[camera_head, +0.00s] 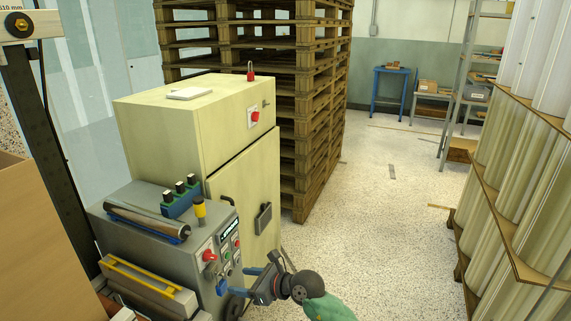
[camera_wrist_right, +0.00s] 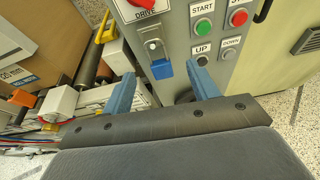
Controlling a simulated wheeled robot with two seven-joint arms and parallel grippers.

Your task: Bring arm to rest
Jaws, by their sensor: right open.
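My right gripper (camera_head: 248,281) reaches in from the bottom of the head view and sits in front of the grey control box (camera_head: 148,215). In the right wrist view its two blue fingers (camera_wrist_right: 163,92) are apart with nothing between them. Beyond the fingertips are a blue padlock (camera_wrist_right: 161,69), a green START button (camera_wrist_right: 203,28), a red button (camera_wrist_right: 239,17) and the UP (camera_wrist_right: 201,48) and DOWN (camera_wrist_right: 229,55) buttons. I cannot tell whether a fingertip touches the panel. My left gripper is not in view.
A cream cabinet (camera_head: 190,130) stands behind the control box, with stacked wooden pallets (camera_head: 310,120) behind it. A cardboard box (camera_head: 35,245) is at the left. Tall white rolls on a pallet (camera_head: 500,200) stand at the right.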

